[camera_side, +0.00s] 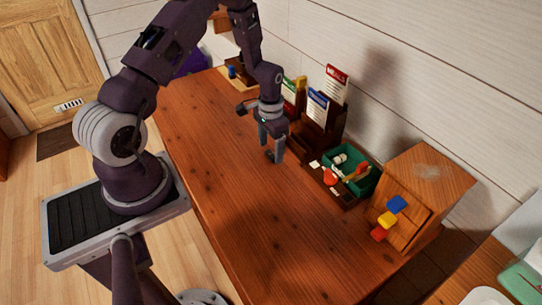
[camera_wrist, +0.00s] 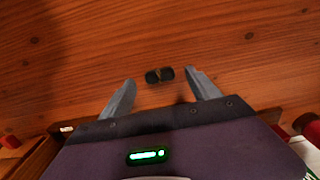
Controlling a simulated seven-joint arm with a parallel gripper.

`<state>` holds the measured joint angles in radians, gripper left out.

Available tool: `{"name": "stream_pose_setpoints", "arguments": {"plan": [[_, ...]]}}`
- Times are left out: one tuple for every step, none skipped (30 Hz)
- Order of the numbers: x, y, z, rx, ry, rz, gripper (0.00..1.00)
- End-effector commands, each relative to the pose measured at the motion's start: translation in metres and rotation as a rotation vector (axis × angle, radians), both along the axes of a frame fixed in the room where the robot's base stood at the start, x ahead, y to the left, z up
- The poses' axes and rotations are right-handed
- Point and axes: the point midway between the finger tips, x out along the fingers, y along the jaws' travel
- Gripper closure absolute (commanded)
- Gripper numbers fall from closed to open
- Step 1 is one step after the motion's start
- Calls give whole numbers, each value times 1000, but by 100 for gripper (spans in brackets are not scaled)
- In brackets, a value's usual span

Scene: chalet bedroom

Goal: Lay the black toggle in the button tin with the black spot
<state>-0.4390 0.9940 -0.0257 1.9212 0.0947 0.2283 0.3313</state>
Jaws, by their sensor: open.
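The black toggle (camera_wrist: 153,76) lies on the wooden tabletop, a small dark piece with a brownish middle, in the wrist view. My gripper (camera_wrist: 160,79) is open, with one finger to each side of the toggle and a gap on both sides. In the side view my gripper (camera_side: 270,152) points down at the table, and a small dark shape shows by its fingertips. I cannot make out a button tin with a black spot in either view.
A wooden rack with cards (camera_side: 317,115) stands right of my gripper. Beyond it are a green box (camera_side: 367,186) with small items and a slope-fronted wooden box (camera_side: 430,178) with blue, yellow and red pieces. The tabletop (camera_side: 235,200) nearer my base is clear.

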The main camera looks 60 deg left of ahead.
Motion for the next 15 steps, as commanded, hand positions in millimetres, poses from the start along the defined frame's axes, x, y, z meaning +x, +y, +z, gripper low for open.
{"name": "stream_pose_setpoints", "arguments": {"plan": [[0,-1,-9,-1,1,-1,29],[0,-1,-12,-1,1,-1,29],[0,-1,-16,-1,1,-1,29],[0,-1,-17,0,1,-1,29],[0,-1,-18,0,0,-1,29],[1,-1,-18,0,-1,-1,29],[1,-1,-18,0,-1,-1,29],[1,-1,-18,1,-1,-1,29],[1,-1,-18,1,-1,-1,29],[1,-1,-18,1,-1,-1,29],[1,-1,-18,1,-1,-1,35],[1,-1,-18,0,-1,-1,43],[1,-1,-18,0,-1,-1,49],[1,-1,-18,0,-1,-1,55],[1,-1,-18,0,-1,-1,62]]}}
